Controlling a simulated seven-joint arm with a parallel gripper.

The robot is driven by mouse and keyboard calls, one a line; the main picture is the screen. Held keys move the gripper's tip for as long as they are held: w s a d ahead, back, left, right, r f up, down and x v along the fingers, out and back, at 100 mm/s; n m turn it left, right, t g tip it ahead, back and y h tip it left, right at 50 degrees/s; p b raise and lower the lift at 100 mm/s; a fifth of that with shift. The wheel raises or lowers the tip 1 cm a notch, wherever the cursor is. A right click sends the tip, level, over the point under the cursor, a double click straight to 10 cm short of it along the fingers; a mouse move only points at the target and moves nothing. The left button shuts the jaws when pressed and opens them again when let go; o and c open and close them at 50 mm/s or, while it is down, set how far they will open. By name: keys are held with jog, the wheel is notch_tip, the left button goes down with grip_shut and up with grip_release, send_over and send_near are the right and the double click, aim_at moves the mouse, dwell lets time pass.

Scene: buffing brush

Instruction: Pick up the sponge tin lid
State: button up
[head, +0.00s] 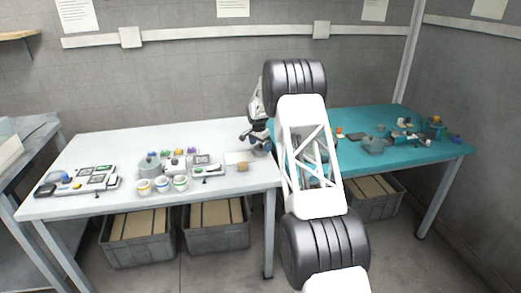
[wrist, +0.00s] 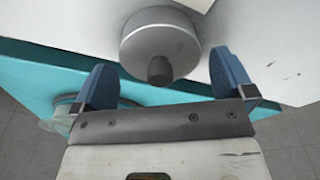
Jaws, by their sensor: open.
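A round grey metal lid (wrist: 150,38) with a dark knob (wrist: 159,70) shows at the top of the wrist view. I take it to be the sponge tin lid; whether a tin sits under it is hidden. In the head view a small grey round thing (head: 262,150) at the right end of the white table, partly hidden by my arm, appears to be the same thing. My gripper (wrist: 163,68) is open, with one blue finger on each side of the knob. I see no contact, and the height gap is unclear. My gripper (head: 256,137) is above that table end.
A pale sheet (head: 237,158) and a small brown block (head: 242,167) lie left of the gripper. Several jars (head: 162,185) and small trays (head: 98,178) stand further left. The teal table (head: 350,155) adjoins on the right, with small items on it.

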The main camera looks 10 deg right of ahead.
jog(key=shift+f, duration=0.15)
jog(key=shift+c, duration=0.3)
jog(key=c, duration=0.7)
jog(key=shift+r, duration=0.2)
jog(key=shift+c, duration=0.2)
jog(key=shift+r, duration=1.6)
jog(key=s+a+r, duration=0.1)
jog(key=s, duration=1.4)
jog(key=shift+s+a+r, duration=0.15)
jog(key=shift+s+r, duration=0.05)
jog(key=shift+s, duration=0.2)
notch_tip(320, 180, up, 2)
jog(key=r+n, duration=0.1)
jog(key=n, duration=0.5)
send_over(261, 144)
jog(key=shift+w+a+f+y, duration=0.1)
jog(key=shift+f+y, duration=0.15)
jog(key=shift+y, duration=0.05)
